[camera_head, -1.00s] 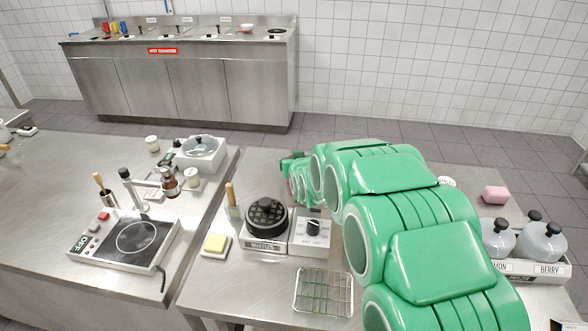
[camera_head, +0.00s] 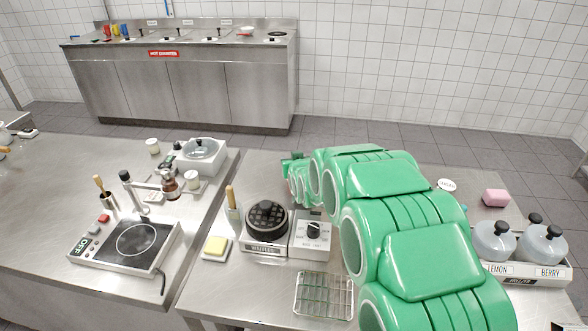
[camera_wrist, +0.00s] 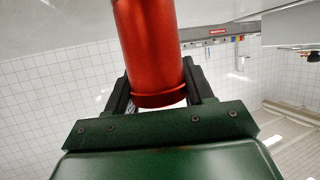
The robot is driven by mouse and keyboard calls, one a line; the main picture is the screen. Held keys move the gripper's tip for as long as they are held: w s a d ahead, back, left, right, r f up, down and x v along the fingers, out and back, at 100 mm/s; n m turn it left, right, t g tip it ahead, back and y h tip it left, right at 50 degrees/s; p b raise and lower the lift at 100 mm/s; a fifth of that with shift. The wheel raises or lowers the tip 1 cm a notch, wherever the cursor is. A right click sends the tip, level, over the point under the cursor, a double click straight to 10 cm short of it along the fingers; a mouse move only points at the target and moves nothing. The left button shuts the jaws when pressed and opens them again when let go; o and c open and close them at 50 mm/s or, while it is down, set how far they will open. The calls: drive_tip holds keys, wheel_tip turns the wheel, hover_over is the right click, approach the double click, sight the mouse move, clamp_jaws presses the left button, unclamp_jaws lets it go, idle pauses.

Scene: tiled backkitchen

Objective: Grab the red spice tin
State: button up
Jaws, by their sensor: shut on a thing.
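The red spice tin (camera_wrist: 155,45) is a smooth, shiny red cylinder in the wrist view. It stands between the two dark fingers of my gripper (camera_wrist: 158,88), which is shut on it. Its rimmed end lies close to the gripper body, and its other end runs out of the top of the picture. In the head view my gripper (camera_head: 290,166) is small at the far end of my green arm, behind the waffle iron. The tin cannot be made out clearly there.
A waffle iron (camera_head: 265,220) and a wire rack (camera_head: 323,294) stand on the near table. Lidded jars marked lemon and berry (camera_head: 543,244) and a pink block (camera_head: 495,198) are at right. A hot plate (camera_head: 137,238) sits on the left counter.

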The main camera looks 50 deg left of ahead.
drive_tip(key=shift+r, duration=0.6)
wheel_tip(320, 180, up, 2)
drive_tip(key=shift+r, duration=0.2)
drive_tip(key=a+r+v, duration=0.1)
drive_tip(key=r+v, duration=0.2)
drive_tip(key=v, duration=1.3)
drive_tip(key=shift+s, duration=0.25)
drive_tip(key=shift+r, duration=0.15)
